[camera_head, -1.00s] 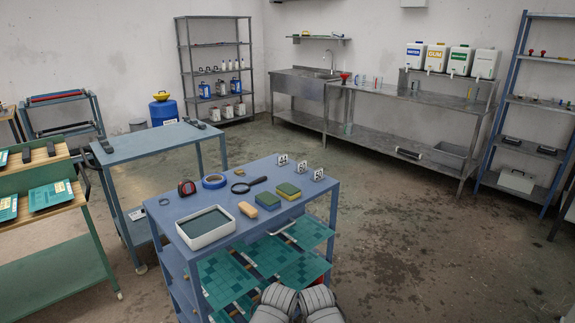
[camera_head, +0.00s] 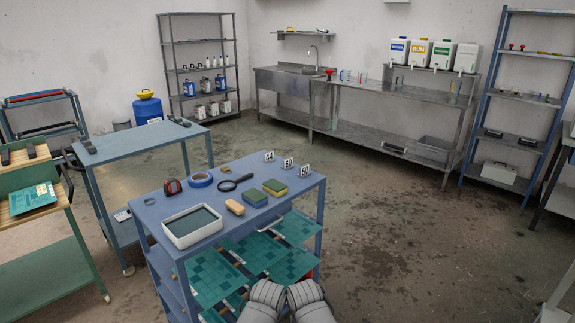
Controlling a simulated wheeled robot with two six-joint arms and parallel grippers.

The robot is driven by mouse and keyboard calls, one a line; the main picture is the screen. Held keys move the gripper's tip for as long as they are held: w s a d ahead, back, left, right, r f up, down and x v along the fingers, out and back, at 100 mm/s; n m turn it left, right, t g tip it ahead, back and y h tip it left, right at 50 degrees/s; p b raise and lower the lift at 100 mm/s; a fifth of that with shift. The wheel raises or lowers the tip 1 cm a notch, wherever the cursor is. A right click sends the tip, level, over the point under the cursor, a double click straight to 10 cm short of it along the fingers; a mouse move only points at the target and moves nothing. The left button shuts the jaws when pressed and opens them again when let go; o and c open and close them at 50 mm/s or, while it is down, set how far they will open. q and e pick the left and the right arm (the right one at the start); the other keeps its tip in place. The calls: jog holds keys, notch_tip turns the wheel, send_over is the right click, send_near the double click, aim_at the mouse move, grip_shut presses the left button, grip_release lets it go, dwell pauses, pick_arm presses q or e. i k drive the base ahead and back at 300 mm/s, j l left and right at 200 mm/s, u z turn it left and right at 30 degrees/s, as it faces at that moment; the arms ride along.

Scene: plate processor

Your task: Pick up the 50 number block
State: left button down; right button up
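Three small white number blocks with dark markings stand in a row along the back right edge of the blue cart top (camera_head: 232,212): a far one (camera_head: 269,156), a middle one (camera_head: 288,163) and a near one (camera_head: 305,171). Their digits are too small to read surely, so I cannot tell which one is 50. They stand upright and apart from each other. Two grey rounded parts of my own arms show at the bottom centre, in front of the cart and well away from the blocks. No gripper fingers show.
On the cart top lie a white tray (camera_head: 167,229), a tan block (camera_head: 235,207), two sponges (camera_head: 275,187), a magnifying glass (camera_head: 235,183), blue tape (camera_head: 201,180) and a tape measure (camera_head: 172,187). Teal plates (camera_head: 206,281) fill a lower shelf. The floor right of the cart is open.

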aim_at(304, 170)
jog(key=z, duration=1.25)
jog(key=i+j, duration=0.5)
jog(key=j, duration=0.2)
jog(key=i+j+z, duration=0.1)
jog(key=i+j, duration=0.15)
jog(key=j, duration=0.15)
jog(key=i+j, duration=0.2)
jog(key=j, duration=0.15)
